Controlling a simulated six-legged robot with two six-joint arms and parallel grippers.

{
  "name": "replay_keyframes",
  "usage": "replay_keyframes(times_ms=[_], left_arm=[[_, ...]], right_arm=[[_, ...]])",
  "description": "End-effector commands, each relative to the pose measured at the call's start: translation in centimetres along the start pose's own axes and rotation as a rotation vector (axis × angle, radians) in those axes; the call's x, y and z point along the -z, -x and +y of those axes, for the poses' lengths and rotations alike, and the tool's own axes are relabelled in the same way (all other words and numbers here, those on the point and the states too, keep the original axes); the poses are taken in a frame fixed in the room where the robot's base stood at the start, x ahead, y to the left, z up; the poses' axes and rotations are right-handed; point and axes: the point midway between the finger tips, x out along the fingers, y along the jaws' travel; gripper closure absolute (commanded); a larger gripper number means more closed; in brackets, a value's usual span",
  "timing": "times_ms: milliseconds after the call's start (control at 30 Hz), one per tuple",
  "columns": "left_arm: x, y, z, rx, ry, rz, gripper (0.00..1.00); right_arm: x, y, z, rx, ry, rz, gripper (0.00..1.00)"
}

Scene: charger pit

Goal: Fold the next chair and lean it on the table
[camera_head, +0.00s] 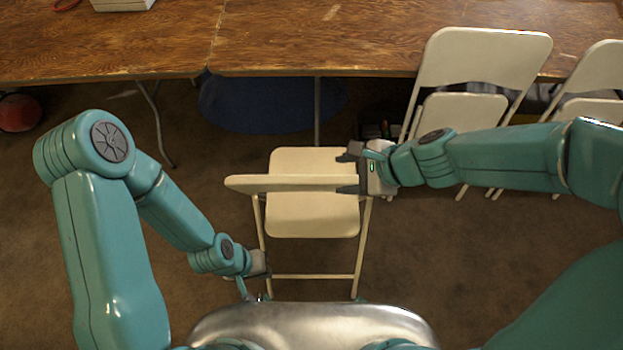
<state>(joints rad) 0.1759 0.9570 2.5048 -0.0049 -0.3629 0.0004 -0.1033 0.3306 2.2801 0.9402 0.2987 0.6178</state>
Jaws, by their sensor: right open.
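The brown wooden table (330,40) runs across the back, beyond the chair.
Two more cream chairs, one (485,62) and another (597,70), stand against the table at the right. A dark blue round object (265,103) lies under the table. A red ball-like object (20,113) is at far left. Brown floor is clear around the chair.

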Motion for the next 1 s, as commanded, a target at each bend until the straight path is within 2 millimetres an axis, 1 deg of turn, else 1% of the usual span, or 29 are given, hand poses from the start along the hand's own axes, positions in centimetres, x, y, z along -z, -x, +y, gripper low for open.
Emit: replay_keyframes(times_ms=[33, 200, 300, 433, 500, 600, 900, 933, 967, 1000], left_arm=[[0.0, -1.5, -0.5, 0.000, 0.000, 0.000, 1.00], [0.1, -4.3, -1.6, 0.000, 0.000, -0.001, 1.00], [0.1, -5.7, -2.1, 0.000, 0.000, -0.001, 1.00], [0.1, -7.0, -2.5, 0.000, 0.000, -0.001, 1.00], [0.1, -7.4, -2.7, 0.000, 0.000, -0.001, 1.00], [0.1, -7.7, -2.8, 0.000, 0.000, 0.000, 1.00], [0.1, -7.7, -2.8, 0.000, 0.000, 0.000, 1.00], [0.1, -7.7, -2.8, 0.000, 0.000, 0.000, 1.00], [0.1, -7.7, -2.8, 0.000, 0.000, 0.000, 1.00], [0.1, -7.7, -2.8, 0.000, 0.000, 0.000, 1.00]], right_arm=[[0.4, -1.7, 0.4, -0.004, 0.003, -0.001, 0.45], [0.6, -6.2, 0.6, -0.004, 0.002, -0.001, 0.45], [0.7, -8.6, 0.6, -0.003, 0.003, 0.001, 0.45], [0.5, -10.9, 0.5, -0.003, 0.003, 0.001, 0.45], [0.5, -11.8, 0.4, -0.002, 0.002, 0.001, 0.45], [0.4, -12.5, 0.3, -0.001, 0.002, 0.002, 0.45], [0.2, -12.7, 0.1, -0.001, 0.001, 0.002, 0.45], [0.2, -12.7, 0.1, -0.001, 0.001, 0.002, 0.48], [0.2, -12.7, 0.1, -0.001, 0.001, 0.002, 0.58], [0.2, -12.7, 0.1, -0.001, 0.001, 0.002, 0.71]])
